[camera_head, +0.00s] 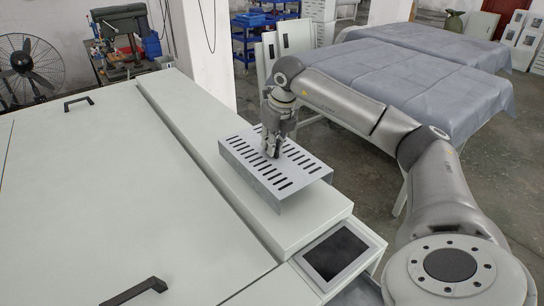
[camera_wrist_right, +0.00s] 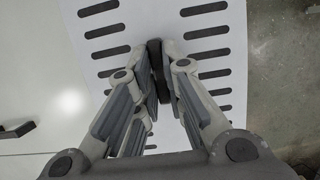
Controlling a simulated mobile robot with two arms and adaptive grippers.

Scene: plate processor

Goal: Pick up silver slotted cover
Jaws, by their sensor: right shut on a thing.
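The silver slotted cover (camera_head: 312,172) is a bent sheet with two rows of dark slots. It is over the raised white ledge of the machine in the head view; I cannot tell whether it touches the ledge. My right gripper (camera_head: 271,153) comes down on the middle of the cover and is shut on it. In the right wrist view, the fingers (camera_wrist_right: 160,75) meet at the middle of the cover (camera_wrist_right: 150,15), between its slot rows. My left gripper is not in view.
The white machine (camera_head: 120,190) fills the left, with black handles (camera_head: 78,103) on its lid. A dark screen (camera_head: 336,254) sits at the ledge's near end. Cloth-covered tables (camera_head: 400,85) stand behind my right arm. A fan (camera_head: 28,62) and a drill press (camera_head: 120,30) are at the back left.

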